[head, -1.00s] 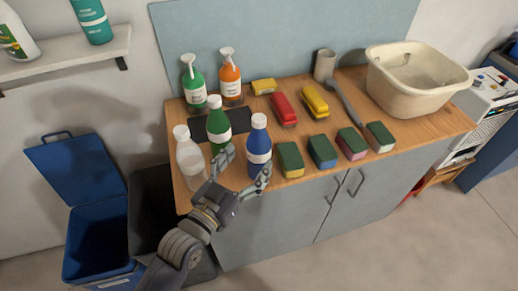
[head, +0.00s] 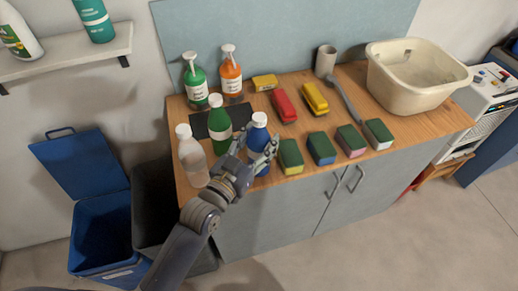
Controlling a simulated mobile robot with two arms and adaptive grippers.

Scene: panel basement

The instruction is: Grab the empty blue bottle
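The blue bottle (head: 259,141) with a white cap and white label stands upright near the front edge of the wooden worktop. My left gripper (head: 257,146) reaches over the front edge to it. Its fingers are spread, one on each side of the bottle, and look open. The gripper hides part of the bottle's lower body, and I cannot tell whether a finger touches it. My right gripper is not in view.
Left of the blue bottle stand a green bottle (head: 219,122) and a clear white-capped bottle (head: 191,157). A sponge (head: 290,156) is close on its right, with more sponges beyond. Spray bottles (head: 195,84) stand behind. A cream basin (head: 415,88) is at the right.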

